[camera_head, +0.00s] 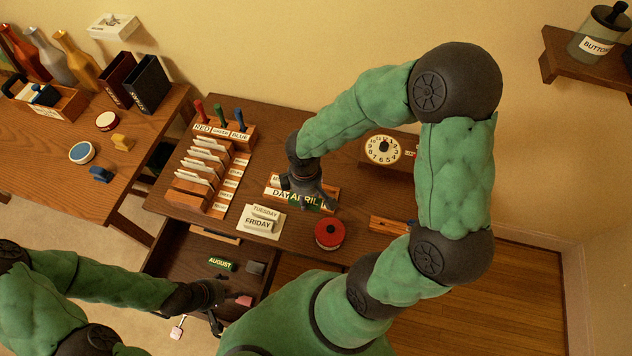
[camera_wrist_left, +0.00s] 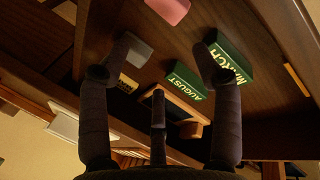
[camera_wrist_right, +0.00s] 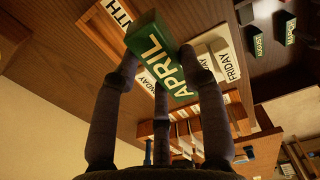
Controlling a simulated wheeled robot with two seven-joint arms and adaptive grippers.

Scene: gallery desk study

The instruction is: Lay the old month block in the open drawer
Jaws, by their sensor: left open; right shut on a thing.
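My right gripper (camera_head: 308,192) is shut on the green APRIL block (camera_wrist_right: 164,62), at the wooden calendar stand (camera_head: 272,191) on the desk. The block also shows in the head view (camera_head: 304,199); I cannot tell whether it touches the stand. The open drawer (camera_head: 178,262) is below the desk's front edge. A green AUGUST block (camera_head: 221,264) lies in it, also in the left wrist view (camera_wrist_left: 187,82), with a green MARCH block (camera_wrist_left: 229,60). My left gripper (camera_head: 222,300) is open and empty over the drawer; its fingers partly cover the things inside.
The drawer also holds a grey block (camera_head: 255,268) and a pink one (camera_head: 243,300). A side table (camera_head: 60,150) stands left.

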